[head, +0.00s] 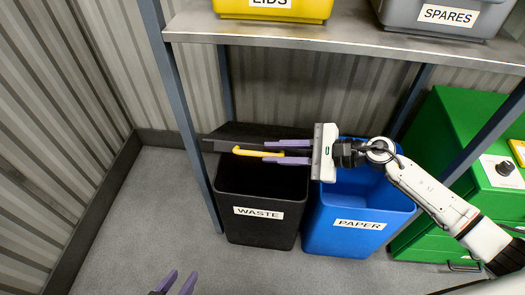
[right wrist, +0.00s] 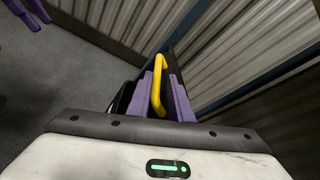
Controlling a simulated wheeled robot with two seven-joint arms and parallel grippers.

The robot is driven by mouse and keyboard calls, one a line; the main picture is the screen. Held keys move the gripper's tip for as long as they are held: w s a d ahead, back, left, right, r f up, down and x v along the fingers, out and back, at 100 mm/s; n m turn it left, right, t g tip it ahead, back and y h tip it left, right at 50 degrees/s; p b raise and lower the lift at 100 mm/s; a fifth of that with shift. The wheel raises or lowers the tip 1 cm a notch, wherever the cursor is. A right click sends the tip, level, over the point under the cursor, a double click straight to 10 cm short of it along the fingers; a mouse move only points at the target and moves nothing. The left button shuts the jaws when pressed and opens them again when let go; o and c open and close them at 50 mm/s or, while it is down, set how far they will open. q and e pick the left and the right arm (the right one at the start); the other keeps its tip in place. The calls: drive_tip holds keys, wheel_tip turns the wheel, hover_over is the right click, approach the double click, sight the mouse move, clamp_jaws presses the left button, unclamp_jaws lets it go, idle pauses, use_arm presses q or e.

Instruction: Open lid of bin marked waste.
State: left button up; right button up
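The black bin marked WASTE (head: 262,208) stands on the floor under the shelf, and its dark inside shows from above. Its black lid (head: 240,131) is raised at the back of the bin, seen nearly edge-on, with a yellow handle (head: 248,152) on it. My right gripper (head: 272,152) reaches in from the right, its purple fingers close together on either side of the handle. In the right wrist view the handle (right wrist: 158,85) sits between both fingers. My left gripper (head: 173,284) is open and empty at the bottom edge, low in front of the bin.
A blue bin marked PAPER (head: 345,226) stands right beside the waste bin. A metal shelf (head: 340,38) above carries a yellow bin (head: 290,12) and a grey SPARES bin (head: 440,20). A green cabinet (head: 455,130) is at right. The floor at front left is clear.

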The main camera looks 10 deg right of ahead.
drive_tip(key=v, duration=0.6)
drive_tip(key=shift+a, duration=0.1)
